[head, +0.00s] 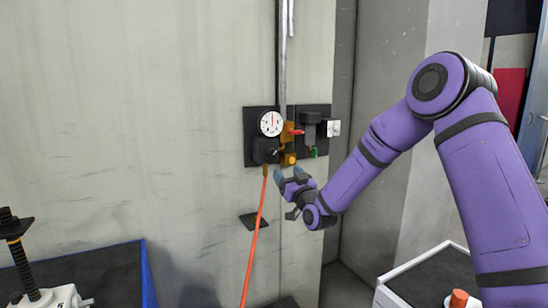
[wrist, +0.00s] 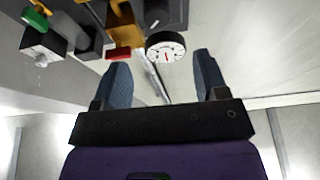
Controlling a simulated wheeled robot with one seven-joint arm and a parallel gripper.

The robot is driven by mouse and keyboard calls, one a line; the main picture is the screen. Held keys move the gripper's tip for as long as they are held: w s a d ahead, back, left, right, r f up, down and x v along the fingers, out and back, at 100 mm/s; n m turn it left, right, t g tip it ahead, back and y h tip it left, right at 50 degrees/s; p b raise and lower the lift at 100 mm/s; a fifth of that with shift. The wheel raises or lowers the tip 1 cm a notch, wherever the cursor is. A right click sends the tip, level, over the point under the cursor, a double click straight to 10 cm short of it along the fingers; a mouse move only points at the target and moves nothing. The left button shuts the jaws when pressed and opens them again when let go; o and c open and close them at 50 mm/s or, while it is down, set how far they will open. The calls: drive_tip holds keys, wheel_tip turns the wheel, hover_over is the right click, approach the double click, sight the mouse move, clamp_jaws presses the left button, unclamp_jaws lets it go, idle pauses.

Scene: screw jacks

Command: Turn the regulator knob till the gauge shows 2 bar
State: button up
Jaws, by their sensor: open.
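The round white gauge (head: 270,123) with a red needle sits on a dark wall plate. The needle points roughly straight up in the head view, but the numbers are too small to read. The gauge also shows in the wrist view (wrist: 166,46), near the top between my fingers. Below it is the black regulator body (head: 263,151); its knob is too small to make out surely. My gripper (head: 289,174) is open and empty, just below and right of the regulator, apart from it. Its two blue fingers (wrist: 160,68) are spread wide in the wrist view.
Right of the gauge are a brass fitting (head: 287,142) with a red lever (head: 297,132), and a white box (head: 333,128). An orange hose (head: 256,230) hangs below the regulator. A blue-edged bench (head: 105,272) stands lower left.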

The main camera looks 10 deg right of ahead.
sight(273, 155)
drive_tip(key=shift+t, duration=0.3)
drive_tip(key=x, duration=1.1)
drive_tip(key=shift+w+d+f, duration=0.1)
drive_tip(key=shift+d+f, duration=0.05)
drive_tip(key=shift+f, duration=0.1)
drive_tip(key=c, duration=0.9)
